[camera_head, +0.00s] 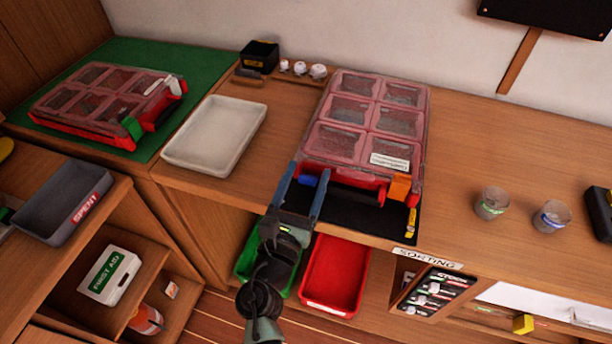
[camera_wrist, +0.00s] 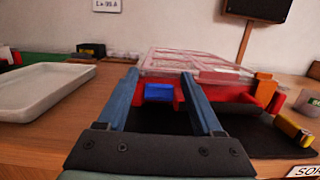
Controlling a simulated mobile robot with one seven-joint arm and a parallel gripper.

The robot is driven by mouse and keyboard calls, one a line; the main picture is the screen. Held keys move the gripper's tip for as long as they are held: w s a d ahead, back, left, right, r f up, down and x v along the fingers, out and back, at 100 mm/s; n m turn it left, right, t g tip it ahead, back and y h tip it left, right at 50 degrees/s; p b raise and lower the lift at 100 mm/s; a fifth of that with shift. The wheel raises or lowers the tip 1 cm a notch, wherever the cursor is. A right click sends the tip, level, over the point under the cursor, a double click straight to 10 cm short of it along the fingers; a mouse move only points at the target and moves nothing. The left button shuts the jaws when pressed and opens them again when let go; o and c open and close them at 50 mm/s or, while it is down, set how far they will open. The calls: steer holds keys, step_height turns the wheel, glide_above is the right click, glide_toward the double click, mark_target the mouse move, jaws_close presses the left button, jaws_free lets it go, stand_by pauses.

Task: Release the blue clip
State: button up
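A red organizer case (camera_head: 345,176) with a clear compartmented lid lies on a black mat (camera_head: 345,208) on the bench. The blue clip (camera_head: 308,180) is at the left of its front edge, and an orange clip (camera_head: 399,187) is at the right. In the wrist view the blue clip (camera_wrist: 159,91) shows between my fingers, farther off on the red front wall. My gripper (camera_head: 305,180) is open, its two blue fingers pointing at the case front. In the wrist view my gripper (camera_wrist: 160,78) has nothing between its fingertips that I can see held. Whether a finger touches the case is unclear.
A white tray (camera_head: 214,136) lies left of the case. A second red case (camera_head: 100,105) sits on a green mat. A yellow item (camera_head: 411,222) lies by the mat's right edge. Green and red bins (camera_head: 335,275) are below the bench edge. Glass jars (camera_head: 492,203) stand right.

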steer(key=b+v, duration=0.1)
steer(key=v, duration=1.2)
